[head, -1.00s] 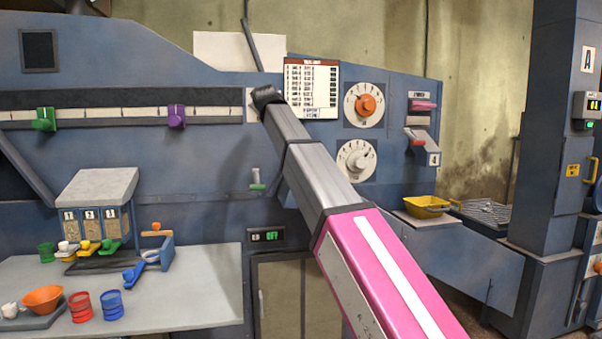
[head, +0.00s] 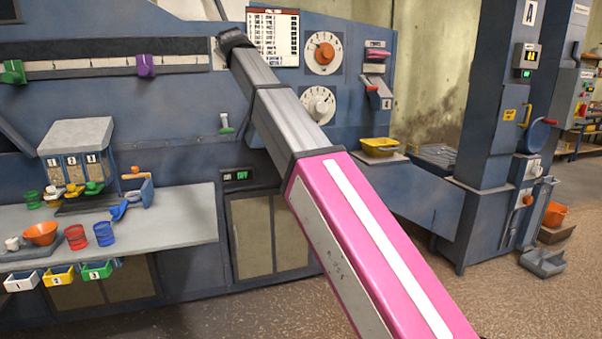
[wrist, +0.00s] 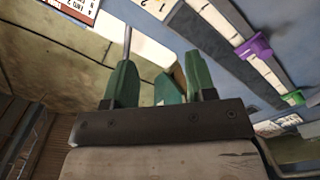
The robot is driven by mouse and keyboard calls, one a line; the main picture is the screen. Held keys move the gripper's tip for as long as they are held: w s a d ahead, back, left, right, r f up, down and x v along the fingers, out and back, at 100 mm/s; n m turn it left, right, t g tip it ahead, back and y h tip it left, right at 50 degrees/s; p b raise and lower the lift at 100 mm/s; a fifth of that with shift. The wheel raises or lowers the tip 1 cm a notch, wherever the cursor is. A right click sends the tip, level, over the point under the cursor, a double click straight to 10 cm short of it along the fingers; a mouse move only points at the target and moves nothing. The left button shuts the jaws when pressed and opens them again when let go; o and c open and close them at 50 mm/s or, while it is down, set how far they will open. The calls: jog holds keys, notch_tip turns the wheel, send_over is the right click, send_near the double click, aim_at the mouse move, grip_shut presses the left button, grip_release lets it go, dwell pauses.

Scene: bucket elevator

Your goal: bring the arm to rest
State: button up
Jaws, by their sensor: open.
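My arm stretches across the head view, with a pink link with a white stripe (head: 375,235) at the lower right and a grey link (head: 285,115) rising to a dark joint (head: 234,40) in front of the blue machine. The gripper itself does not show in the head view. In the wrist view my gripper (wrist: 160,82) has two green fingers standing apart. I see nothing held between them. The tilted wrist view shows the purple slider (wrist: 254,48) and the machine panel beyond the fingers.
A grey worktable (head: 180,225) at left carries cups, an orange bowl (head: 41,233) and a three-bin dispenser (head: 80,140). A yellow pan (head: 380,147) sits on a ledge right of the arm. A blue column (head: 497,100) stands farther right. The brown floor (head: 345,300) is open in front.

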jog(key=d+f+m+g+h, duration=0.25)
jog(key=d+f, duration=0.55)
jog(key=f, duration=0.8)
jog(key=s+d+f+m+g+h, duration=0.1)
jog(key=d+f+m+g, duration=0.15)
jog(key=d+f, duration=0.95)
jog(key=d+f+m+g+h, duration=0.1)
jog(key=d+f+g+h, duration=0.2)
jog(key=f, duration=1.8)
jog(key=s+d+f+m+g, duration=0.2)
jog(key=s+d+f, duration=0.4)
jog(key=f, duration=0.3)
jog(key=s+d+f+m+g, duration=0.1)
jog(key=s+d+f+g, duration=0.1)
jog(key=s+d+f, duration=0.6)
jog(key=s+d+f+m+g, duration=0.2)
jog(key=s+d+f, duration=0.1)
jog(key=s+f, duration=0.4)
jog(key=s+d+f+m+g, duration=0.1)
jog(key=s+d+f+g, duration=0.2)
jog(key=s+f, duration=0.4)
jog(key=shift+s+d+m+y, duration=0.4)
jog(key=shift+d+y, duration=0.05)
jog(key=shift+d, duration=0.1)
